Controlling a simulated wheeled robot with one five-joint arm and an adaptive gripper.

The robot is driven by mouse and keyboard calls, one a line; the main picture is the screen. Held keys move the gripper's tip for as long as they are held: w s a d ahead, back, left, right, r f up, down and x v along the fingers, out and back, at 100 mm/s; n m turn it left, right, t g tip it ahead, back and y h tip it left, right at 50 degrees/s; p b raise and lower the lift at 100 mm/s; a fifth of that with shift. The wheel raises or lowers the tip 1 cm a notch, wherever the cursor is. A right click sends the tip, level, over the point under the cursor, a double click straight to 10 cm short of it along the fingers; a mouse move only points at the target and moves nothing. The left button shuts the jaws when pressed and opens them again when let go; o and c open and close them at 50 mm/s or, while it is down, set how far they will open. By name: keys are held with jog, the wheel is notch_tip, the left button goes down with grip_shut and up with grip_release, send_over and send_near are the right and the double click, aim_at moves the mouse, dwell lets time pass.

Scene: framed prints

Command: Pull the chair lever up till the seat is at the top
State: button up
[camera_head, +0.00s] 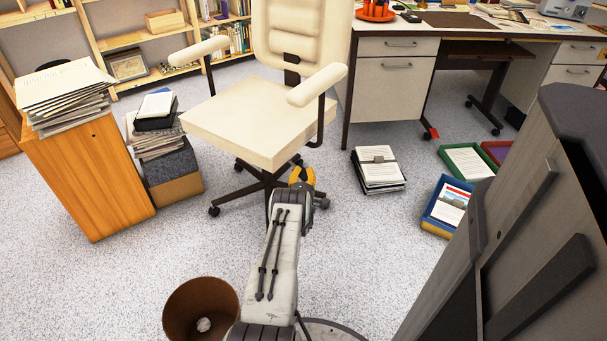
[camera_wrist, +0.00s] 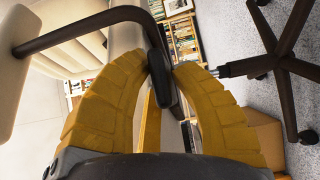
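The cream office chair (camera_head: 240,118) stands on a dark wheeled base, its seat level with the tops of the nearby paper stacks. My gripper (camera_head: 302,176) is low at the seat's front right corner, under the armrest. In the wrist view, my yellow gripper (camera_wrist: 165,68) has its fingertips close on both sides of a dark rounded piece, which looks like the chair lever (camera_wrist: 167,88). It overlaps the dark armrest bar (camera_wrist: 85,28), so their border is hard to tell. The lever is hidden in the head view. The chair's base (camera_wrist: 285,68) shows at right.
A wooden cabinet (camera_head: 95,185) with papers and boxed stacks stand left. A desk (camera_head: 390,85) is behind right. A paper pile (camera_head: 378,170) and a blue tray (camera_head: 447,205) lie on the floor right. A brown bin (camera_head: 190,300) is near my arm.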

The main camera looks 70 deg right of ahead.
grip_shut()
